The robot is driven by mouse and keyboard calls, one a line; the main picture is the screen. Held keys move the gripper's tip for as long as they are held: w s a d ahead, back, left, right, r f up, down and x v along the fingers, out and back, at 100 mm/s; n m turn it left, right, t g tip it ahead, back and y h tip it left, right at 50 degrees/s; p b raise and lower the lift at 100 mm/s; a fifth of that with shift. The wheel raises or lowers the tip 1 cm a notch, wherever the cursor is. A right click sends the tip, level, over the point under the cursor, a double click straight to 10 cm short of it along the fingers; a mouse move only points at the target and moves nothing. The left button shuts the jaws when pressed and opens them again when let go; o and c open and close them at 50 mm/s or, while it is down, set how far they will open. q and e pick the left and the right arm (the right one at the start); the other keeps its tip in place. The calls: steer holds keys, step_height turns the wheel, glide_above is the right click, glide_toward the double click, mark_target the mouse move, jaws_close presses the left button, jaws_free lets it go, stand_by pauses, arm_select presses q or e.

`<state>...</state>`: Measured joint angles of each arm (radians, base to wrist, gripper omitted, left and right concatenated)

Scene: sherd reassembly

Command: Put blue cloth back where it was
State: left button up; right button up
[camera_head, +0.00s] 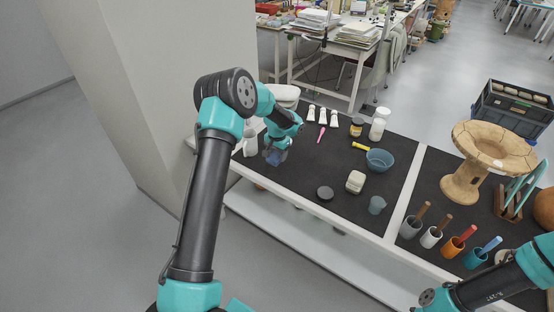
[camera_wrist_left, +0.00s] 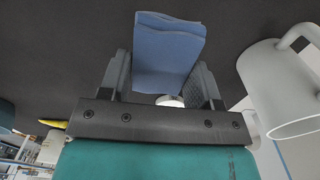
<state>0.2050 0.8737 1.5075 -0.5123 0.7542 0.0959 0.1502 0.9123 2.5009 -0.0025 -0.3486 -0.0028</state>
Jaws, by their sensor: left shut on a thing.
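The blue cloth (camera_wrist_left: 168,52) is a folded, flat-sided piece between the two fingers of my left gripper (camera_wrist_left: 163,80) in the left wrist view. My left gripper is shut on it. In the head view the left gripper (camera_head: 276,150) is over the far left part of the dark table mat, and a small bit of the blue cloth (camera_head: 275,157) shows below it. I cannot tell whether the cloth touches the mat. My right gripper is not in view; only part of my right arm shows at the lower right.
A white mug (camera_wrist_left: 272,92) stands close beside the left gripper. White tubes (camera_head: 322,115), a pink tool (camera_head: 321,134), a blue bowl (camera_head: 379,160), a light block (camera_head: 355,182) and a dark round lid (camera_head: 325,193) lie to the right. Bare mat (camera_head: 300,175) lies between.

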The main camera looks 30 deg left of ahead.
mark_target(277, 158)
arm_select(q)
steer(key=shift+w+a, duration=0.15)
steer(key=shift+w, duration=0.05)
steer(key=shift+f, duration=1.8)
steer(key=shift+f, duration=0.1)
steer(key=o, duration=1)
steer(key=shift+c, duration=0.2)
step_height(277, 158, up, 12)
steer(key=shift+r, duration=0.15)
